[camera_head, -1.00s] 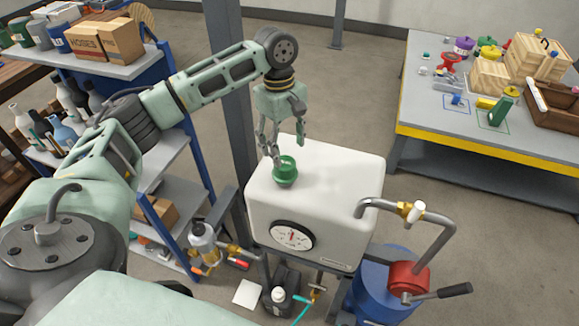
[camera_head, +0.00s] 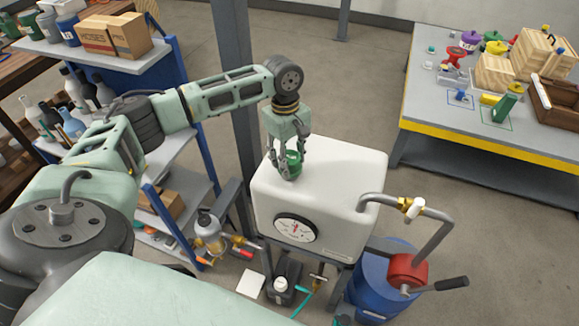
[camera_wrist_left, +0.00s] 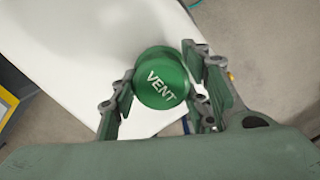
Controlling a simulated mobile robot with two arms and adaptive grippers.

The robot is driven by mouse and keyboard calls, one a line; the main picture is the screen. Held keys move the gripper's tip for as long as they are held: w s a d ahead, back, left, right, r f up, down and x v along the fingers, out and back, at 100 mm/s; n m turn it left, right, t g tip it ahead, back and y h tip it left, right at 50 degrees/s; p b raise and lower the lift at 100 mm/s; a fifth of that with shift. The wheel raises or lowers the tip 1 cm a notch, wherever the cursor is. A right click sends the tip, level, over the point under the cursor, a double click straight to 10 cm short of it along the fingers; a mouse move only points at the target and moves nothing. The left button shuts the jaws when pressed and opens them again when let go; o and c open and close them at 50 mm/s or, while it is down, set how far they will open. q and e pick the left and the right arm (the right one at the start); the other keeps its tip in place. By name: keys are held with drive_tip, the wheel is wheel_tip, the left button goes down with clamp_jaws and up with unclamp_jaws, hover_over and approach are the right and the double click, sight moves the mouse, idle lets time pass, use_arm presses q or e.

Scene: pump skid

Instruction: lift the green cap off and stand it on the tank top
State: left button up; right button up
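The green cap (camera_head: 293,162) is on the top of the white tank (camera_head: 345,172), toward its left side. In the left wrist view the cap (camera_wrist_left: 161,79) is a round green disc marked VENT. My left gripper (camera_head: 290,170) points down at the cap, one finger on each side of it. In the left wrist view its fingers (camera_wrist_left: 160,82) straddle the cap, and a thin pale gap shows beside the right finger, so it looks open. What is under the cap is hidden. My right gripper is not in view.
The tank top is bare to the right of the cap. A bent grey pipe with a brass valve (camera_head: 408,206) stands at the tank's right, near a red pump (camera_head: 408,270). A dial gauge (camera_head: 296,228) is on the tank front. A shelf (camera_head: 85,50) stands left, a workbench (camera_head: 430,95) right.

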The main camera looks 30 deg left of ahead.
sight(292, 156)
use_arm(q)
drive_tip(key=c, duration=0.4)
drive_tip(key=shift+c, duration=1.2)
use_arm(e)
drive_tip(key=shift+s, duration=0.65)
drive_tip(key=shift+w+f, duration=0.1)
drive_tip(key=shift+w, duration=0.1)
use_arm(q)
drive_tip(key=shift+w+r+b, duration=0.1)
drive_tip(key=shift+r+b, duration=0.25)
drive_tip(key=shift+r, duration=0.25)
wheel_tip(292, 156, up, 3)
drive_tip(key=shift+f+b, duration=0.15)
drive_tip(key=shift+b, duration=0.45)
drive_tip(key=s+d+r, duration=0.2)
drive_tip(key=d, duration=0.1)
drive_tip(key=s+d+r+b, duration=0.1)
drive_tip(key=s+d+r, duration=0.1)
drive_tip(key=d, duration=0.1)
drive_tip(key=s+d+r+b, duration=0.1)
drive_tip(key=s+d+r, duration=0.1)
drive_tip(key=d+r, duration=0.1)
drive_tip(key=shift+s+d, duration=0.1)
drive_tip(key=shift+d, duration=0.45)
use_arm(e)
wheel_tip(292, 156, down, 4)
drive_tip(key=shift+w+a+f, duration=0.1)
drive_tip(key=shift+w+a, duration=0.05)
